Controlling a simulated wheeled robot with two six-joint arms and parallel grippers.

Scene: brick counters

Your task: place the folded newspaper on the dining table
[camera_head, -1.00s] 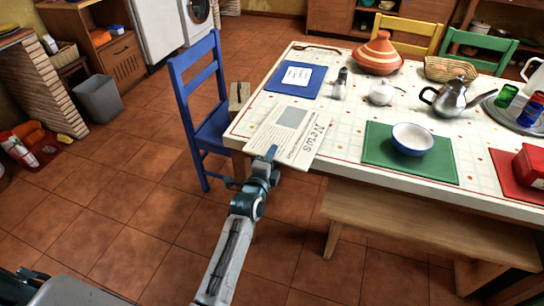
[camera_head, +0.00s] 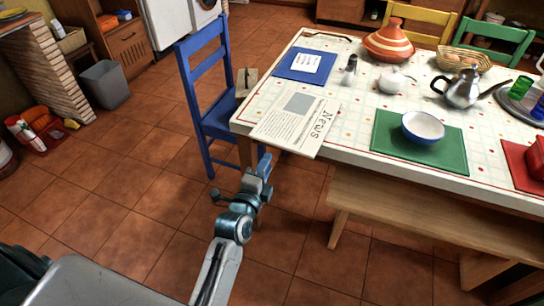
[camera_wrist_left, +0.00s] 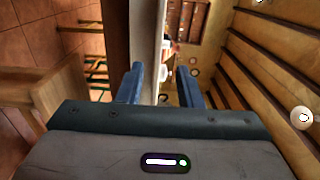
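The folded newspaper (camera_head: 297,124) lies flat, print side up, at the near left corner of the dining table (camera_head: 352,122). Its near edge reaches to the table's front edge and seems to stick out slightly past it. My left gripper (camera_head: 264,161) is just in front of and below that edge, apart from the paper. In the left wrist view its two blue fingers (camera_wrist_left: 160,82) stand apart with nothing held between them, and the pale table edge shows beyond. The newspaper cannot be made out in that view. My right gripper is not in view.
A blue chair (camera_head: 212,95) stands at the table's left end, and a wooden bench (camera_head: 420,225) runs along its front.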

